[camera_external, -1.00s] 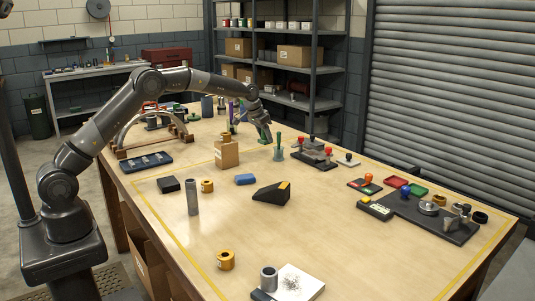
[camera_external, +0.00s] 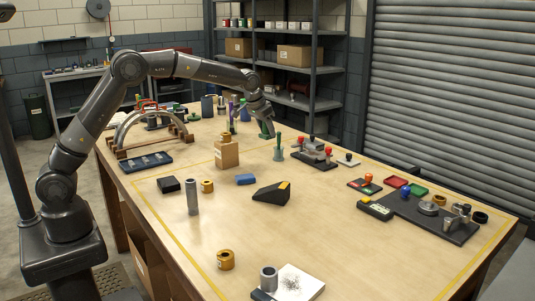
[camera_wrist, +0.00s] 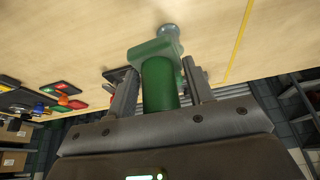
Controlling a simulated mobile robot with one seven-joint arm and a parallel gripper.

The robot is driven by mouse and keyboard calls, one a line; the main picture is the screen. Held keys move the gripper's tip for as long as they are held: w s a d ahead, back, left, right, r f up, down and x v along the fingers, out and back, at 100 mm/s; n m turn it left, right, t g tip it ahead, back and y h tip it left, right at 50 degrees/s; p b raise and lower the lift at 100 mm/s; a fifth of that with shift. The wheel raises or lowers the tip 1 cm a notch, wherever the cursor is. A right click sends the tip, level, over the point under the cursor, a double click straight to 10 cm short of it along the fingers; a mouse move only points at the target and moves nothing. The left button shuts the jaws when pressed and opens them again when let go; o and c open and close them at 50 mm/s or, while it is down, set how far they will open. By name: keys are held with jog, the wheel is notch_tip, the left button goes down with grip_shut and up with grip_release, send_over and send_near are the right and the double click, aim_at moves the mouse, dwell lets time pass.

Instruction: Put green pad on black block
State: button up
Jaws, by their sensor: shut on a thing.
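My gripper (camera_external: 265,121) is over the far middle of the table, shut on a green piece (camera_external: 266,130). In the wrist view my gripper (camera_wrist: 158,85) has a finger on each side of this piece, which has a round green stem (camera_wrist: 158,84) and a wider flat block end; I take it as the green pad. It looks held above the table, but the gap is hard to judge. A plain small black block (camera_external: 169,184) lies at the left of the table, well away from my gripper. A black wedge (camera_external: 271,193) with a yellow stripe lies near the middle.
A green-handled tool (camera_external: 279,149) in a grey-green base stands just right of my gripper. A dark fixture (camera_external: 314,158) with red knobs is beyond it.

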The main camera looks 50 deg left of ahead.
jog(key=s+d+r+n+y, duration=0.1)
jog(key=s+d, duration=0.4)
jog(key=s, duration=0.6)
jog(key=r+n, duration=0.1)
jog(key=n, duration=0.1)
jog(key=shift+d+n+y, duration=0.2)
jog(key=shift+n+y, duration=0.1)
jog(key=s+d+n, duration=0.1)
jog(key=s, duration=0.2)
jog(key=s+n+y, duration=0.1)
jog(key=s, duration=0.3)
jog(key=s+d+r+n, duration=0.1)
jog(key=s, duration=0.2)
jog(key=shift+s+d+r+n+g, duration=0.1)
jog(key=shift+s+d+n+g, duration=0.2)
jog(key=shift+n, duration=0.1)
jog(key=shift+c, duration=0.2)
jog(key=s+a+n+g+y, duration=0.3)
jog(key=s+n, duration=0.6)
jog(key=s, duration=1.6)
jog(key=h, duration=0.1)
send_over(167, 179)
jog(key=d, duration=0.2)
jog(key=f, duration=0.7)
jog(key=shift+s+a+f, duration=0.15)
jog(key=shift+s+f, duration=0.1)
jog(key=shift+f, duration=2.05)
